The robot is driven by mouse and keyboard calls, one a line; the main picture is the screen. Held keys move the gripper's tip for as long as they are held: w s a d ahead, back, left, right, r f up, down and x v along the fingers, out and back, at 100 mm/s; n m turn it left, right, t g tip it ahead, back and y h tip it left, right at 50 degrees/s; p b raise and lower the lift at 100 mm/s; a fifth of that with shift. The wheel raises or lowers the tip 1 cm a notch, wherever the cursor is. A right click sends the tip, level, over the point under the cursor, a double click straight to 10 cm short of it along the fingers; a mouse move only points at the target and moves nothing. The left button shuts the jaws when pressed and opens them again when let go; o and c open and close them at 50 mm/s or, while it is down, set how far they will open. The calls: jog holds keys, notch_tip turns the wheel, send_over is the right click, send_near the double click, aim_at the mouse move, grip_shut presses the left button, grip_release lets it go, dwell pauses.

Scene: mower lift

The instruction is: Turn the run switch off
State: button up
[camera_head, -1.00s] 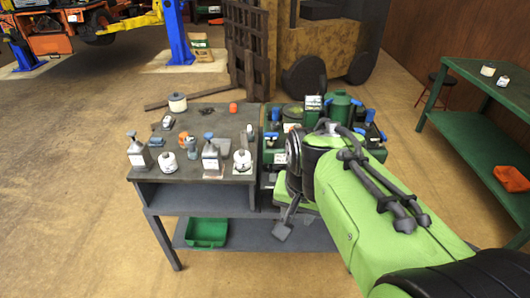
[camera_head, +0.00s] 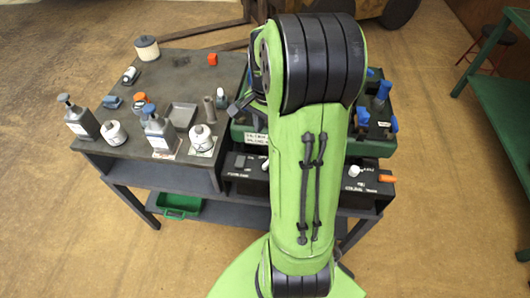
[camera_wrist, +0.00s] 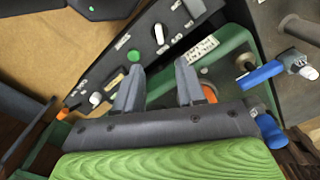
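A black control panel (camera_wrist: 150,45) runs along the front of the green machine (camera_wrist: 205,50) in the wrist view. It carries a white lever switch (camera_wrist: 158,34), a green button (camera_wrist: 134,55), a white knob (camera_wrist: 95,98) and an orange lever (camera_wrist: 64,113). Its labels are too small to read, so I cannot tell which is the run switch. In the head view the panel (camera_head: 368,182) is partly hidden behind my arm; the white knob (camera_head: 354,170) and orange lever (camera_head: 387,178) show at its right. My gripper (camera_wrist: 159,65) is open and empty beside the panel.
A dark workbench (camera_head: 185,75) with bottles, jars and a tray (camera_head: 181,116) stands left of the machine. Blue-handled parts (camera_wrist: 262,75) stick up near my gripper. A green bin (camera_head: 180,206) sits on the lower shelf. A green table (camera_head: 495,110) is at right.

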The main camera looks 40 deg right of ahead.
aim_at(266, 163)
notch_tip(266, 163, down, 15)
jog(key=b, duration=0.5)
jog(key=shift+a+r, duration=0.1)
grip_shut()
